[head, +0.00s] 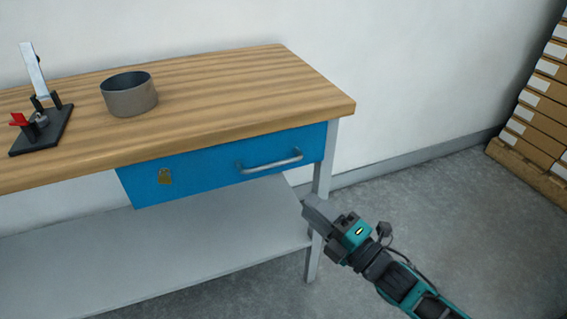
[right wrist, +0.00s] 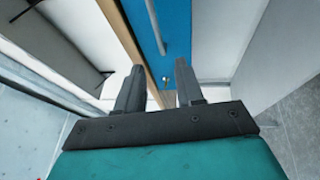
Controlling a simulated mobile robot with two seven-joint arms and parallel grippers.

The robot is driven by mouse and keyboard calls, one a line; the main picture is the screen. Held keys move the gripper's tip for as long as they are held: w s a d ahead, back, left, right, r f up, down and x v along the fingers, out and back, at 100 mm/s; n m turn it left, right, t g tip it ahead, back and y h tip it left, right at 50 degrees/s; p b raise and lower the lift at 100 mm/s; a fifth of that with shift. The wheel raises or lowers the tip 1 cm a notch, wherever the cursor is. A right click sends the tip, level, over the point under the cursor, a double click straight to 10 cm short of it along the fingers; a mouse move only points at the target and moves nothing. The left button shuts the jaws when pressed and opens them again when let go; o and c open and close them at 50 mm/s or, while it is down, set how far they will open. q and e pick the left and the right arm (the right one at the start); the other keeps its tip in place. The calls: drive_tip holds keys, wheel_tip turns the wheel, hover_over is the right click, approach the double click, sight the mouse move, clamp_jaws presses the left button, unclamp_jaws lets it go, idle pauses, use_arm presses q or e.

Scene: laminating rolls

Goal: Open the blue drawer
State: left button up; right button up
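The blue drawer (head: 215,170) sits under the wooden tabletop of a workbench. Its front looks flush with the bench, so it appears shut. My left gripper is not in view.
On the wooden tabletop (head: 220,90) stand a grey round pot (head: 130,98) and a black-based device (head: 42,130) with a red part. A grey lower shelf (head: 190,245) lies under the drawer. Stacked cardboard boxes (head: 545,105) stand at the far right. The floor in front of them is clear.

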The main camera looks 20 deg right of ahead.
sight(273, 170)
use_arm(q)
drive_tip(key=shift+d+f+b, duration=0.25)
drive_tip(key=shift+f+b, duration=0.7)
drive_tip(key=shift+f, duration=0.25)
use_arm(e)
drive_tip(key=shift+n, duration=0.3)
drive_tip(key=x, duration=1.3)
drive_tip(key=shift+w+d+r, duration=0.2)
drive_tip(key=shift+w, duration=0.05)
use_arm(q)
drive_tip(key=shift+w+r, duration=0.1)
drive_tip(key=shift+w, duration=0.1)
use_arm(e)
clamp_jaws()
